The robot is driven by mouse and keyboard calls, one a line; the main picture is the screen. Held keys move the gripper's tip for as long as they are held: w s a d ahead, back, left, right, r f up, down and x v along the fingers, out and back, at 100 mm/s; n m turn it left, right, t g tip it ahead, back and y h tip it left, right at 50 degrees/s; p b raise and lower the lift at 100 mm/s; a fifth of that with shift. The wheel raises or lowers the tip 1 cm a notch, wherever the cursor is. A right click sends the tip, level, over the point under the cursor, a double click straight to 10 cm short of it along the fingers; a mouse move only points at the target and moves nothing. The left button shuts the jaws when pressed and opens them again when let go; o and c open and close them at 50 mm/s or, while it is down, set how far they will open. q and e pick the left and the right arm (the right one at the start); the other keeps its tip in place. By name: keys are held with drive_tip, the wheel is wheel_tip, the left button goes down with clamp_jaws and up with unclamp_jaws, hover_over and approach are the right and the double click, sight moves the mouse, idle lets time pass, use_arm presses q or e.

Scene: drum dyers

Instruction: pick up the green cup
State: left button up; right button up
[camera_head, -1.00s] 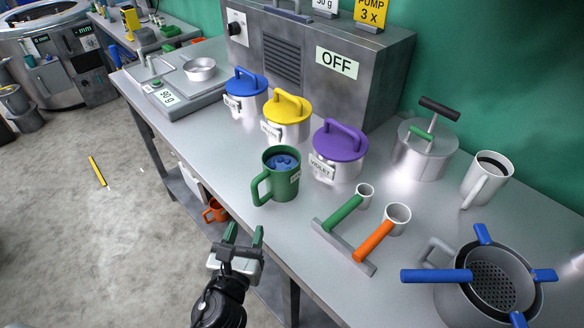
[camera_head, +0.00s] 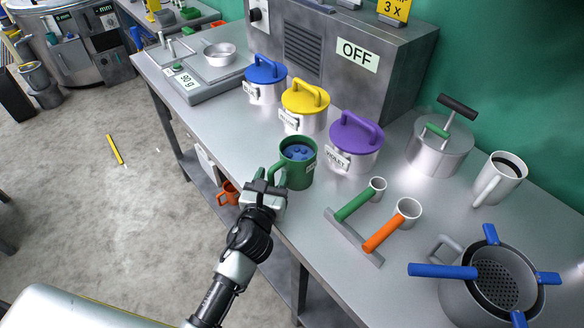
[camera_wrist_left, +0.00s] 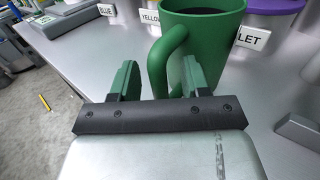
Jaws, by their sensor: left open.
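The green cup (camera_head: 299,165) stands upright near the front edge of the metal table, with something blue inside it. Its handle faces my left gripper (camera_head: 266,183), which is at the handle side of the cup. In the left wrist view the cup (camera_wrist_left: 216,55) is just ahead, and the open green fingers of the left gripper (camera_wrist_left: 158,80) stand on either side of the handle. I cannot tell whether the fingers touch the handle. The right gripper is not in view.
Behind the cup stand pots with blue (camera_head: 265,70), yellow (camera_head: 305,95) and purple (camera_head: 355,132) lids. To the right lie scoops with green (camera_head: 355,205) and orange (camera_head: 383,234) handles. A white mug (camera_head: 497,182) and a strainer pot (camera_head: 495,285) stand farther right.

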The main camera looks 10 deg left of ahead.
sight(271, 168)
use_arm(q)
drive_tip(key=shift+s, duration=0.1)
clamp_jaws()
drive_tip(key=shift+r, duration=0.1)
idle(0.3)
drive_tip(key=shift+r+p, duration=0.35)
drive_tip(key=shift+r, duration=0.3)
wheel_tip(271, 168, up, 3)
drive_tip(key=shift+f+p, duration=0.1)
drive_tip(key=shift+p, duration=0.45)
drive_tip(key=s+d+r, duration=0.7)
drive_tip(key=d, duration=0.2)
drive_tip(key=shift+d, duration=0.25)
